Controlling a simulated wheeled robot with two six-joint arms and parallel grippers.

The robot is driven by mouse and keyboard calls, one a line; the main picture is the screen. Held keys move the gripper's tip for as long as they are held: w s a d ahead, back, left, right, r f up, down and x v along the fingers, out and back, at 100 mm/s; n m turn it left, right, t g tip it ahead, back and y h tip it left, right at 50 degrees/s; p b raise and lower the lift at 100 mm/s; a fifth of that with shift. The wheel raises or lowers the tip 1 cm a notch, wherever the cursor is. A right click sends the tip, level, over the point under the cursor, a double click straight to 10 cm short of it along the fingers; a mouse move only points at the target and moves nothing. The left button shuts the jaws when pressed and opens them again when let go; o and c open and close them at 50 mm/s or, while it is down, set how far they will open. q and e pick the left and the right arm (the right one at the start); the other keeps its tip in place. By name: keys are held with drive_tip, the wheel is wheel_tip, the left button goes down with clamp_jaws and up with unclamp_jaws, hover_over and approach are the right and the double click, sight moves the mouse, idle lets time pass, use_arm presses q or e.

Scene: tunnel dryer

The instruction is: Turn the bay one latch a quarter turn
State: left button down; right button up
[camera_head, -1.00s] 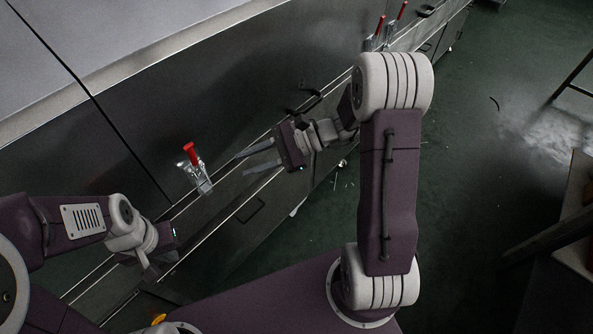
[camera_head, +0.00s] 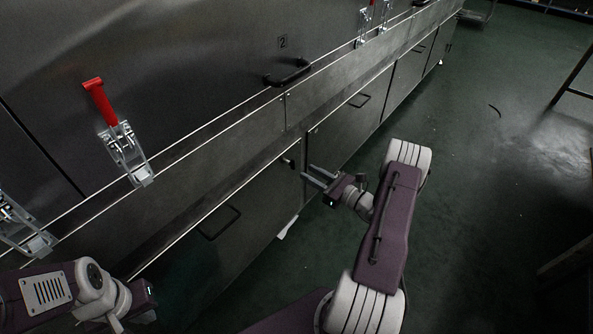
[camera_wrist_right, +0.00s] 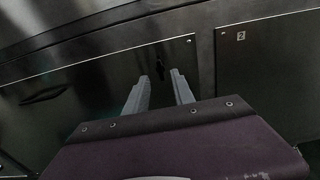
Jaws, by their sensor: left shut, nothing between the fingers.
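A small black latch (camera_head: 288,162) sits near the upper right corner of a lower metal panel (camera_head: 235,215). It also shows in the right wrist view (camera_wrist_right: 181,80), just beyond the fingertips and nearer the right finger. My right gripper (camera_head: 309,174) is open and empty, its fingers pointing at the panel close to the latch, apart from it. Both fingers show in the right wrist view (camera_wrist_right: 159,78). My left gripper (camera_head: 143,308) is low at the left, shut and empty; its fingertips are hard to make out.
A panel marked 2 (camera_wrist_right: 275,60) adjoins on the right in the wrist view. Red-handled toggle clamps (camera_head: 122,150) and a black door handle (camera_head: 287,74) stick out above. A dark pull handle (camera_head: 220,222) is on the latch's panel. The green floor (camera_head: 470,150) is open to the right.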

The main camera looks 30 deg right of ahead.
drive_tip(key=b+x, duration=0.2)
drive_tip(key=x, duration=0.4)
clamp_jaws()
drive_tip(key=shift+a, duration=0.1)
drive_tip(key=m+p, duration=0.4)
drive_tip(key=m, duration=0.4)
drive_tip(key=m+p, duration=0.5)
drive_tip(key=m, duration=0.4)
drive_tip(key=shift+w+f+m, duration=0.15)
drive_tip(key=shift+f+m, duration=0.1)
drive_tip(key=shift+m, duration=0.35)
